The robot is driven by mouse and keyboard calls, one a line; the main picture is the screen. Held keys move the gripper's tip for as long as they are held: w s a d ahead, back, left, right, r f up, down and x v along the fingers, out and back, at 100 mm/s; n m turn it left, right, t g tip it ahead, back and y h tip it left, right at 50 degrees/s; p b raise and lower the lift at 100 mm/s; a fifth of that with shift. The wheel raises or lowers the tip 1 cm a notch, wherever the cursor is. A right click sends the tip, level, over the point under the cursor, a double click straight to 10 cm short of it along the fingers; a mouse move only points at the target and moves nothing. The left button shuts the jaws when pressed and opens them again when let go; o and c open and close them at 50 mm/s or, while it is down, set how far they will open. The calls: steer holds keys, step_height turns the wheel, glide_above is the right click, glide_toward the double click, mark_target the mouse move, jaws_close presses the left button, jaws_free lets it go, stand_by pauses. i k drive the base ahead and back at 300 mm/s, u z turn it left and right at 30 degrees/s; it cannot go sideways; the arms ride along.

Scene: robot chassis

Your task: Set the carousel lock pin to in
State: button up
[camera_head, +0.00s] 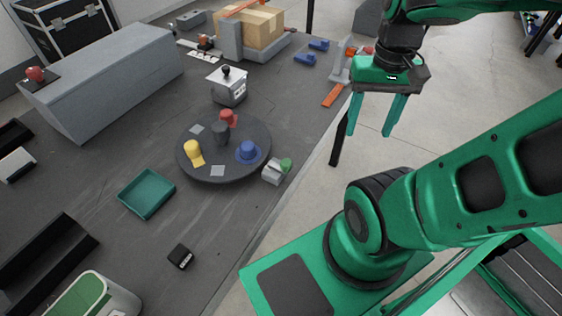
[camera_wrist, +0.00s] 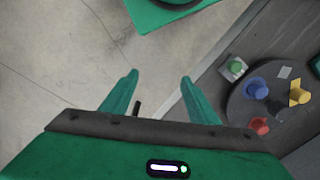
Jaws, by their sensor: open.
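The carousel is a dark round turntable (camera_head: 225,175) on the grey table, bearing a yellow, a red and a blue piece and a dark central post (camera_head: 221,133). A small grey block with a green knob (camera_head: 286,165) stands at its right rim; it looks like the lock pin, but whether it is in or out I cannot tell. The block's green knob also shows in the wrist view (camera_wrist: 236,66), beside the carousel (camera_wrist: 238,105). My gripper (camera_head: 373,130) is open and empty, high up beyond the table's right edge, apart from the carousel and knob.
A teal tray (camera_head: 147,193) and a small black box (camera_head: 180,256) lie left of and below the carousel. A white box with a black knob (camera_head: 228,86) stands behind it. Blue pieces (camera_head: 311,53) and an orange piece (camera_head: 332,95) lie farther back.

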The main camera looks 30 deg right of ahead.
mark_target(286, 166)
steer(key=z, duration=0.9)
steer(key=k, duration=0.5)
steer(key=z, duration=0.35)
